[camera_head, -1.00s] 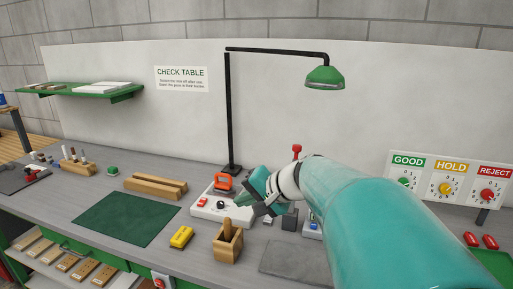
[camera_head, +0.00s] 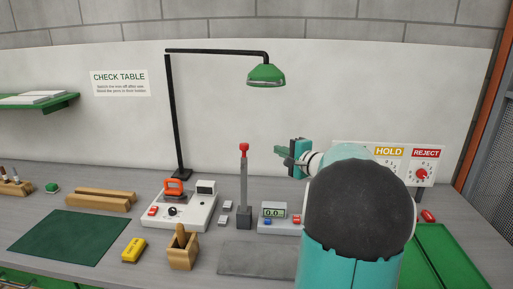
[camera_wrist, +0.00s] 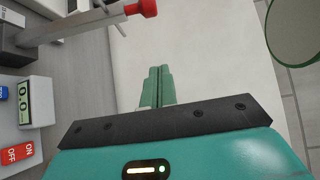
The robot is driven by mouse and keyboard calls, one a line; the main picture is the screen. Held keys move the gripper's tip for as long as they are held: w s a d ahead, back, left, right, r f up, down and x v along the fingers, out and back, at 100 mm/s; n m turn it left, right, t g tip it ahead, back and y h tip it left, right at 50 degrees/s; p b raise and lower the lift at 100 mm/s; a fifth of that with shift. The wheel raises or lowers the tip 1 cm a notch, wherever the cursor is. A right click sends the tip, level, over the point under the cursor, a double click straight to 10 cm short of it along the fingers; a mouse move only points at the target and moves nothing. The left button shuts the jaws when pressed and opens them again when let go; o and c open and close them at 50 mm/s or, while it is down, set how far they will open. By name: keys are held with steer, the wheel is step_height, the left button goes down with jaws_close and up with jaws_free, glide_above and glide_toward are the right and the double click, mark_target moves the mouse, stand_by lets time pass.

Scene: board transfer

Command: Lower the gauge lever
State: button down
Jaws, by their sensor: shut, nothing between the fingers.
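The gauge lever (camera_head: 243,185) is a grey upright bar on a dark base with a red knob (camera_head: 243,148) on top. In the wrist view the bar (camera_wrist: 75,28) lies across the top left, with its red knob (camera_wrist: 143,8) at the top edge. A small gauge box (camera_head: 282,225) beside the base shows 0.0; its display also shows in the wrist view (camera_wrist: 22,103). My gripper (camera_head: 280,153) is at about knob height, right of the knob and apart from it in the picture. Its green fingers (camera_wrist: 158,86) are together and empty.
A white box (camera_head: 182,215) with a red switch and orange clamp stands left of the lever. A wooden holder (camera_head: 182,250), yellow block (camera_head: 133,249) and grey mat (camera_head: 255,259) lie in front. A green lamp (camera_head: 266,75) hangs above. The HOLD and REJECT panel (camera_head: 425,165) is behind my arm.

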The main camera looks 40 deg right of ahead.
steer(key=w+a, duration=0.3)
steer(key=w, duration=0.6)
steer(key=shift+f, duration=0.2)
steer(key=shift+s+a, duration=0.15)
stand_by(0.4)
